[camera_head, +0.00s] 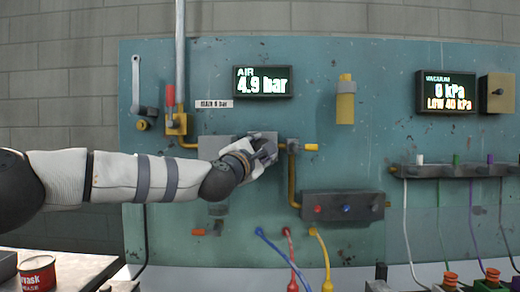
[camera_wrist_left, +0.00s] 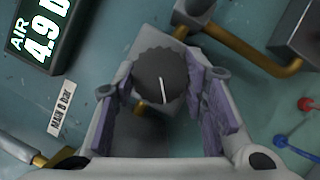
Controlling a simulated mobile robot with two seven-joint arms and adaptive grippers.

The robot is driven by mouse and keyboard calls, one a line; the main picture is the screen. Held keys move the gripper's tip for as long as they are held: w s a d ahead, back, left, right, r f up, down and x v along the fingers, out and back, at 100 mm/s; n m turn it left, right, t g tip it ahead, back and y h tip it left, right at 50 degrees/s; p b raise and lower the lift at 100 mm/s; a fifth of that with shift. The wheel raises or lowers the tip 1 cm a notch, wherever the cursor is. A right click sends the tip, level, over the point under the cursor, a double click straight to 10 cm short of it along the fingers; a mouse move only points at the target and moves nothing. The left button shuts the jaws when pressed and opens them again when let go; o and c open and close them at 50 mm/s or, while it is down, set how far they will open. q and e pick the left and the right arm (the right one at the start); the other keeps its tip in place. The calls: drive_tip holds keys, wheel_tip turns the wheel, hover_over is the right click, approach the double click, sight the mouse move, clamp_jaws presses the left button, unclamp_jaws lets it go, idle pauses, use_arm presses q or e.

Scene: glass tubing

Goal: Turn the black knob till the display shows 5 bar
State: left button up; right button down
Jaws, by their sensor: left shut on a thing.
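The black knob (camera_wrist_left: 160,76) is round with a ribbed edge and a white pointer line on its face. In the left wrist view it sits between the purple-padded fingers of my left gripper (camera_wrist_left: 160,88), which is shut on it. In the head view my left gripper (camera_head: 266,152) is at the grey regulator block (camera_head: 262,136) and hides the knob. The air display (camera_head: 263,82) reads 4.9 bar. Its reading also shows partly in the left wrist view (camera_wrist_left: 38,40). My right gripper is not in view.
A vacuum display (camera_head: 446,92) reads 0 kpa and LOW 40 kpa at the right. A grey box with coloured buttons (camera_head: 342,206) is below right of my gripper. Yellow pipes run beside the regulator. Coloured tubes hang lower down. A red can (camera_head: 38,272) stands at bottom left.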

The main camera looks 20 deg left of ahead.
use_arm(q)
drive_tip(key=shift+r, duration=0.1)
drive_tip(key=o, duration=1.2)
drive_tip(key=shift+c, duration=0.2)
drive_tip(key=s+f, duration=0.2)
drive_tip(key=s, duration=0.9)
drive_tip(key=shift+s+a+f, duration=0.15)
drive_tip(key=shift+s+a, duration=0.25)
drive_tip(key=shift+a, duration=0.05)
